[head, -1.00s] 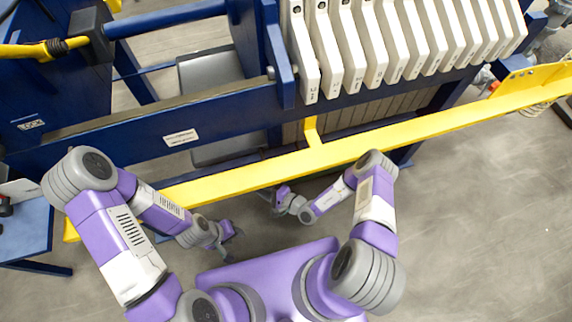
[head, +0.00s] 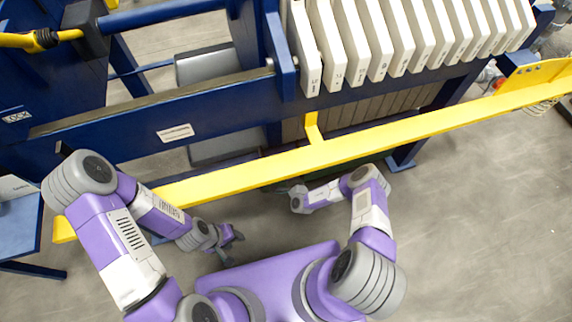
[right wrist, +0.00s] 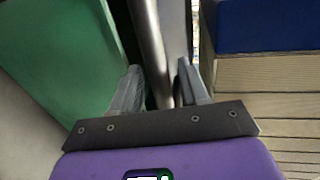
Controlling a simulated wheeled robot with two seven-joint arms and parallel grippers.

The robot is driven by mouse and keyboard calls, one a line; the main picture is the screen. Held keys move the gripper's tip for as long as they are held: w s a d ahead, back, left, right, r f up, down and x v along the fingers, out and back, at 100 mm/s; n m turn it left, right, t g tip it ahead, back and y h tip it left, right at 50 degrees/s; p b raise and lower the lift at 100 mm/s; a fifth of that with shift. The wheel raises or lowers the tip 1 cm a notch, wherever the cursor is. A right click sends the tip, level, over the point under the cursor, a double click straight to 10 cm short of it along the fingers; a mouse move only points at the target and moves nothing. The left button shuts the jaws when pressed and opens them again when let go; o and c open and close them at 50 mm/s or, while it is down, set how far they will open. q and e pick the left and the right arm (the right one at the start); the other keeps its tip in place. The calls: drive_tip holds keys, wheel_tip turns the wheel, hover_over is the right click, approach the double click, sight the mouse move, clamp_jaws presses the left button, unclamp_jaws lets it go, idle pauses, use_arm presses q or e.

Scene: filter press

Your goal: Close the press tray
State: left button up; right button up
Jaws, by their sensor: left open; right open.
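A green panel (right wrist: 60,70), which looks like part of the press tray, fills the left of the right wrist view. A grey metal bar (right wrist: 150,45) runs beside it. My right gripper (right wrist: 160,82) is open, with its fingers on either side of the bar; I cannot tell if they touch it. My left gripper (head: 234,249) is open and empty above the floor, clear of the press.
Wooden slats (right wrist: 285,85) show at right in the wrist view. Floor at right is clear.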

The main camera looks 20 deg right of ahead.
drive_tip(key=shift+w, duration=0.1)
clamp_jaws()
idle(0.3)
